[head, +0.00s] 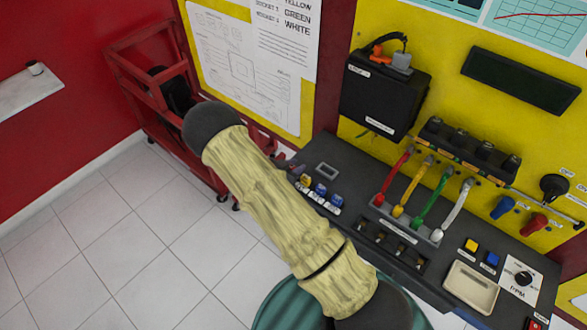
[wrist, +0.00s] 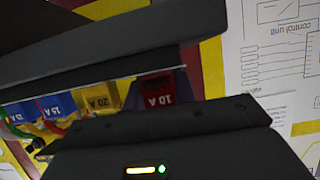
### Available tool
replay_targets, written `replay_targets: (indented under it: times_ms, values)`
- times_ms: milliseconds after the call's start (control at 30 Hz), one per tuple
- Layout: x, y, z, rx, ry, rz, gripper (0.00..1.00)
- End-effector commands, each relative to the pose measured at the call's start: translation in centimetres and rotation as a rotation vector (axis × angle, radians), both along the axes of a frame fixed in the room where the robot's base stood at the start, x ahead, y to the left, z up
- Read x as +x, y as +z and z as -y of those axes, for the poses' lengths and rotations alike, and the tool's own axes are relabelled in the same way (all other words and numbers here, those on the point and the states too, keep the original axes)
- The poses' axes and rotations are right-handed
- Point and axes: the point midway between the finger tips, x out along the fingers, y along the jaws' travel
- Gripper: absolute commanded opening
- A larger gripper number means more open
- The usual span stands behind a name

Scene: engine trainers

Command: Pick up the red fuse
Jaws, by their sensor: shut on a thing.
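The red fuse (wrist: 157,91), marked 10 A, shows upside down in the wrist view, between the two dark jaws of my gripper (wrist: 165,84). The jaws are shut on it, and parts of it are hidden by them. I cannot tell whether it is still seated in its socket. In the head view my arm covers the gripper and the red fuse. A yellow 20 A fuse (wrist: 97,98) and blue 15 A fuses (wrist: 55,107) stand in a row beside it to the left in the wrist view.
In the head view the dark console (head: 345,180) carries the yellow fuse (head: 305,182), blue fuses (head: 321,190) and several coloured cables (head: 432,195). A black box (head: 385,93) hangs on the yellow panel above. A red cart (head: 140,85) stands at the left; the tiled floor (head: 120,240) is clear.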

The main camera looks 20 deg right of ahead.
Motion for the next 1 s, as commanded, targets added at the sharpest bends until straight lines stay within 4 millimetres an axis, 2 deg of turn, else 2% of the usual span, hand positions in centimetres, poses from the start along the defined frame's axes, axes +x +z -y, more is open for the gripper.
replay_targets:
  times_ms: [167,500,600,1000]
  values:
    - [0.0,2.2,0.0,0.002,-0.001,0.004,0.05]
    - [0.0,7.7,0.0,0.002,0.000,0.004,0.05]
    - [0.0,8.7,0.0,0.001,0.000,0.003,0.05]
    - [0.0,9.3,0.0,0.000,0.000,0.000,0.05]
